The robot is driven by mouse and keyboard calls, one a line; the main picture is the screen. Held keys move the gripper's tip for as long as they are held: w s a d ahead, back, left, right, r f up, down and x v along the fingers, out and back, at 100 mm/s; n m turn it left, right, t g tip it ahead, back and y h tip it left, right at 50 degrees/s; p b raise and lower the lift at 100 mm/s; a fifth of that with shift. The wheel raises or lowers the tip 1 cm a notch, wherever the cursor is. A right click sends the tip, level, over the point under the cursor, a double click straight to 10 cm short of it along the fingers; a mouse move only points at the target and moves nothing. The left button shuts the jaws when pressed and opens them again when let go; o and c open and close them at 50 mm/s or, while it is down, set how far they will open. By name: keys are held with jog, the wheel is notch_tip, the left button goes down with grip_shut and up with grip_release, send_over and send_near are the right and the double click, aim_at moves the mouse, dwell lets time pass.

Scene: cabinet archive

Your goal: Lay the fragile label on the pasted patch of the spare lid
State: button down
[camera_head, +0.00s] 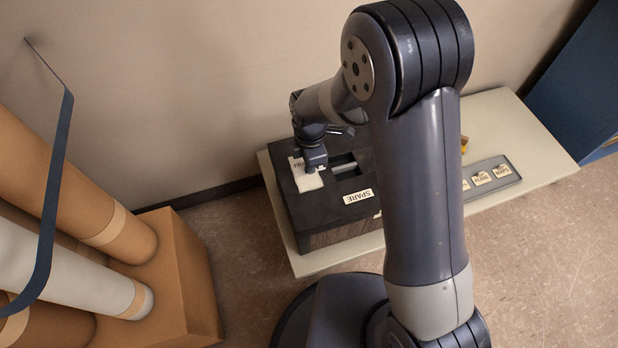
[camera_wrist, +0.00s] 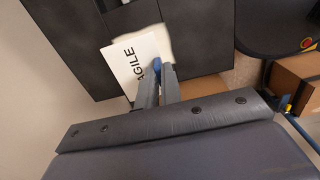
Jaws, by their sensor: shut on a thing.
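My gripper (camera_head: 314,165) is shut on the edge of the white fragile label (camera_head: 294,163), low over the dark spare lid (camera_head: 287,189). In the wrist view the label (camera_wrist: 118,62) shows the letters "AGILE", with the rest hidden, and my fingertips (camera_wrist: 158,76) pinch its right edge. The cream pasted patch (camera_head: 309,184) shows on the lid; in the wrist view the patch (camera_wrist: 166,44) peeks out beyond the label's upper and right edges. The label overlaps part of the patch and looks skewed to it. I cannot tell whether it touches.
A "SPARE" tag (camera_head: 358,196) is on the dark lid. A grey tray (camera_head: 493,178) with several small labelled cards lies right on the pale bench (camera_head: 530,142). A cardboard box (camera_head: 185,285) with large rolls stands left. A blue cabinet (camera_head: 580,85) stands far right.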

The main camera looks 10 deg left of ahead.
aim_at(310, 184)
jog(key=shift+f+b, duration=0.4)
jog(key=shift+f, duration=2.9)
jog(key=shift+f, duration=0.1)
jog(key=shift+f, duration=0.15)
jog(key=c, duration=1.6)
grip_release()
notch_tip(310, 184, up, 12)
jog(key=shift+r+p, duration=0.25)
jog(key=shift+p, duration=0.7)
jog(key=shift+f, duration=0.15)
